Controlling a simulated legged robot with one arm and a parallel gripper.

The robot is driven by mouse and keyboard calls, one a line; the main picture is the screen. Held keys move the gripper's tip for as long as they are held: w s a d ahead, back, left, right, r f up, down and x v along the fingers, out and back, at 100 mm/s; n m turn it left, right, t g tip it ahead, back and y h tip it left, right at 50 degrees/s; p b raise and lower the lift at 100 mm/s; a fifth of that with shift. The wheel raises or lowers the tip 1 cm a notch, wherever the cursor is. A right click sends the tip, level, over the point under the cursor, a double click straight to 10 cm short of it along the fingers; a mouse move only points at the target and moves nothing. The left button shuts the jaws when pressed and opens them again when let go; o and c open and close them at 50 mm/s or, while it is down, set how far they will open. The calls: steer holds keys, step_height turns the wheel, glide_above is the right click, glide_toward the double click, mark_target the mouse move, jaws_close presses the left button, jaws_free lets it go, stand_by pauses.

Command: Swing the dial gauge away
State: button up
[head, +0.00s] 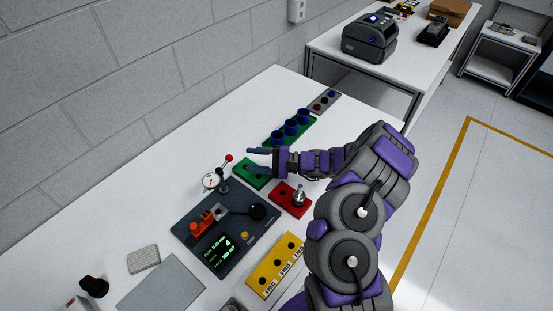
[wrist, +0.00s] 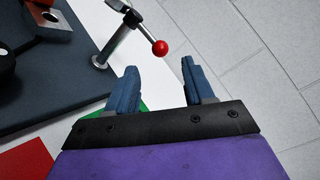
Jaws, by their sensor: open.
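The dial gauge (head: 211,181) has a round white face and sits on a post at the back edge of the dark fixture plate (head: 191,204). A lever with a red ball knob (head: 229,158) rises beside it. In the wrist view the red knob (wrist: 160,47) is on a metal rod joined to the post (wrist: 101,60), just beyond my fingertips. The dial face is not clear there. My gripper (head: 259,158) is open and empty above the green block, to the right of the knob. Both fingers (wrist: 160,80) stand apart in the wrist view.
The green block (head: 240,182) and the red block (head: 281,203) with a metal part lie near my gripper. A green rack with blue cups (head: 291,126) stands behind. A yellow block (head: 263,285) is in front.

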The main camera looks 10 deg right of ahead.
steer(key=v, duration=0.7)
steer(key=shift+p, duration=0.35)
steer(key=shift+d, duration=0.1)
